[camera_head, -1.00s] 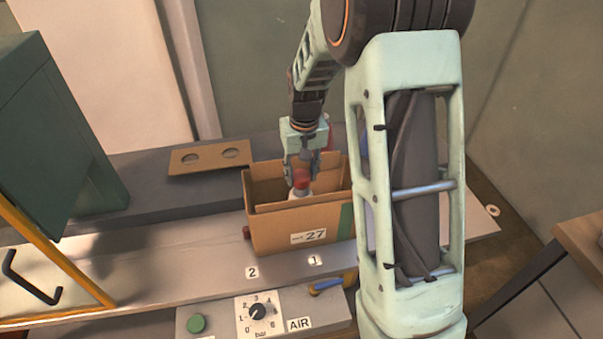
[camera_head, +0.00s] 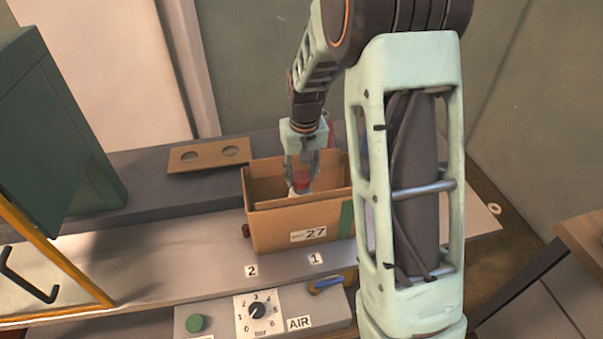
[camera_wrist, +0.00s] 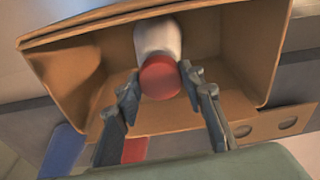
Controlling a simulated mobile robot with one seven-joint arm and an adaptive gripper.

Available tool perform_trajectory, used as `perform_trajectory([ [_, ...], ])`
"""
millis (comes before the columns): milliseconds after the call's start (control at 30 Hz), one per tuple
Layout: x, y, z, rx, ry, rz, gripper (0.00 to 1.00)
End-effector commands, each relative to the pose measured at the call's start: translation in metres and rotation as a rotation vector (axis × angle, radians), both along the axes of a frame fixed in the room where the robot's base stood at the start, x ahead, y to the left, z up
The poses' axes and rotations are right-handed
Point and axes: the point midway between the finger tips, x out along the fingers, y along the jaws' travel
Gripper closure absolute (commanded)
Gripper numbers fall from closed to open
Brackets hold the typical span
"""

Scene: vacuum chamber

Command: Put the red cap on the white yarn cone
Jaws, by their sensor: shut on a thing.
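The red cap (camera_head: 302,178) is between the fingers of my gripper (camera_head: 302,168), inside the open cardboard box (camera_head: 275,228). In the wrist view the red cap (camera_wrist: 160,77) sits between the two fingertips of my gripper (camera_wrist: 160,90), at the end of the white yarn cone (camera_wrist: 158,38). The white cone (camera_head: 299,191) also shows just below the cap in the head view. The cap and the cone's end appear to touch; whether the cap is fully seated I cannot tell. The cone's lower part is hidden by the box wall.
The box stands on a grey bench (camera_head: 170,265) near labels 1 and 2. A brown board with two holes (camera_head: 208,155) lies behind on the left. A green cabinet (camera_head: 55,120) stands at left. A dial panel (camera_head: 262,312) is in front.

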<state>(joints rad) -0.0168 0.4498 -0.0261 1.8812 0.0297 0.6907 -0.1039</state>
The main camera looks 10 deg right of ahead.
Motion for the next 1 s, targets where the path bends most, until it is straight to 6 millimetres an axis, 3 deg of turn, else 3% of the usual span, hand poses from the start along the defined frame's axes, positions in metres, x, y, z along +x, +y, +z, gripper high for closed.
perform_trajectory([
  [400,0.000,0.000,-0.018,0.000,0.001,0.000,0.76],
  [433,0.000,0.000,-0.018,0.000,0.000,0.000,0.63],
  [600,0.000,0.000,-0.017,0.000,0.001,0.000,0.44],
  [1000,-0.001,0.000,-0.008,0.000,-0.001,0.000,0.43],
])
